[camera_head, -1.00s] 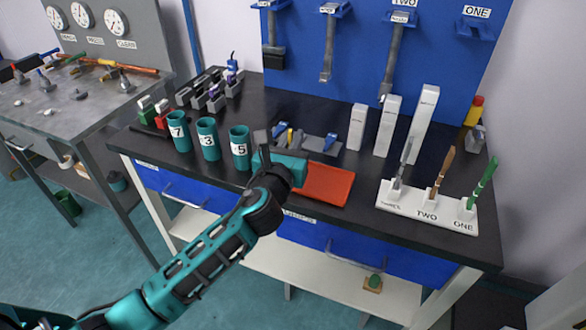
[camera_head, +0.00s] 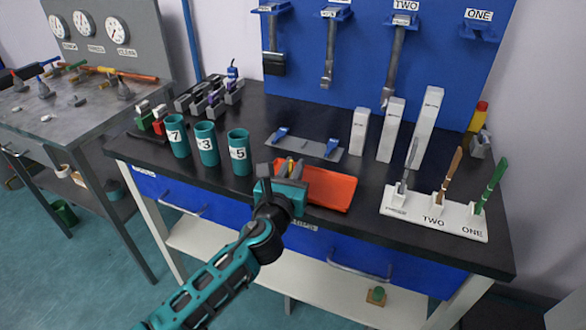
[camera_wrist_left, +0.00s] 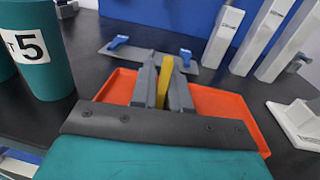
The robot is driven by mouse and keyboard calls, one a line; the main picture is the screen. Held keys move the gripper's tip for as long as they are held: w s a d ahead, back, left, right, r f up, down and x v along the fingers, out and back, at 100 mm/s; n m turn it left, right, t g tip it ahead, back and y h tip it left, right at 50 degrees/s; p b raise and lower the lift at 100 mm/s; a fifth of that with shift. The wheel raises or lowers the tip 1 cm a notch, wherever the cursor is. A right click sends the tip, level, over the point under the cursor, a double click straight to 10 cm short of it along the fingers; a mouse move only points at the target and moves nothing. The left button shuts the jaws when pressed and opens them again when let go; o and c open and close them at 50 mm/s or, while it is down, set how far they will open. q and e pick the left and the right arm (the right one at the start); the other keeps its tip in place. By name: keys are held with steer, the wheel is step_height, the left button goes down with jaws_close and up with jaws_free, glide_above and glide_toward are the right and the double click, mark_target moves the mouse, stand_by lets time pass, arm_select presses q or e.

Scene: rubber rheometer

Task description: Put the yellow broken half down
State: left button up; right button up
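The yellow broken half (camera_wrist_left: 165,82) shows upright between the grey fingers of my left gripper (camera_wrist_left: 162,92) in the left wrist view. The fingers appear closed on it. In the head view, my left gripper (camera_head: 290,172) is over the left part of the orange tray (camera_head: 333,188), with a bit of yellow (camera_head: 291,166) between its fingers. The tray also shows behind and beside the fingers in the left wrist view (camera_wrist_left: 225,103). The lower end of the yellow half is hidden, so I cannot tell whether it touches the tray. My right gripper is out of view.
A grey plate with blue clamps (camera_head: 308,146) lies behind the tray. Teal cups numbered 7, 3 and 5 (camera_head: 239,155) stand to the left. White blocks (camera_head: 391,132) stand behind right, and a white tool holder (camera_head: 420,209) is at the right.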

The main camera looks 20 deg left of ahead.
arm_select(q)
steer(key=o, duration=0.3)
steer(key=shift+o, duration=0.2)
steer(key=shift+r, duration=0.2)
steer(key=s, duration=1.2)
steer(key=s+f+n+g+h, duration=0.1)
steer(key=s+f+n, duration=0.3)
steer(key=n, duration=0.6)
steer(key=s+d+f+n+g+h, duration=0.1)
steer(key=s+f+n+g, duration=0.2)
steer(key=f+n, duration=0.5)
steer(key=s+f+n+g+h, duration=0.1)
steer(key=s+f+n+g, duration=0.2)
steer(key=n, duration=1.1)
step_height(320, 180, down, 4)
steer(key=shift+s+d+r+h, duration=0.15)
steer(key=shift+s+d+h, duration=0.15)
steer(key=shift+s, duration=0.75)
